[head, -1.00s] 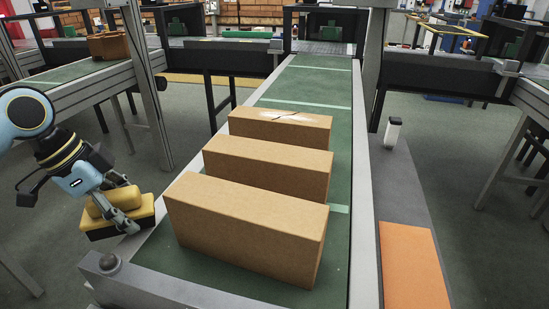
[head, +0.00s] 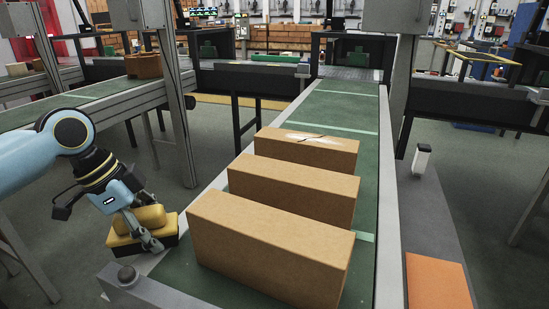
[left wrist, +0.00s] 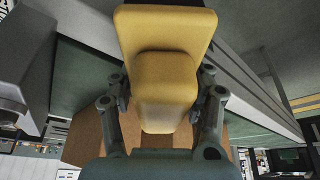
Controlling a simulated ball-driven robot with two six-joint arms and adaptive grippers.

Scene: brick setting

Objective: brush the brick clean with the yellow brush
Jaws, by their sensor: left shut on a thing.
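My left gripper (head: 143,232) is shut on the yellow brush (head: 122,222), holding it at the left edge of the conveyor, left of the nearest brick. The brush has a yellow body and a dark underside. In the left wrist view the brush (left wrist: 165,30) fills the upper middle, with its raised handle between the fingers (left wrist: 165,95). Three tan bricks lie in a row on the green belt: a near brick (head: 270,250), a middle brick (head: 295,188) and a far brick (head: 305,149). The far brick has a whitish patch and dark crack-like marks on top. My right gripper is not in view.
The green conveyor belt (head: 335,105) runs away between metal rails. An orange panel (head: 437,283) and a small white-and-black object (head: 421,158) are to the right. Another conveyor (head: 85,98) is at left.

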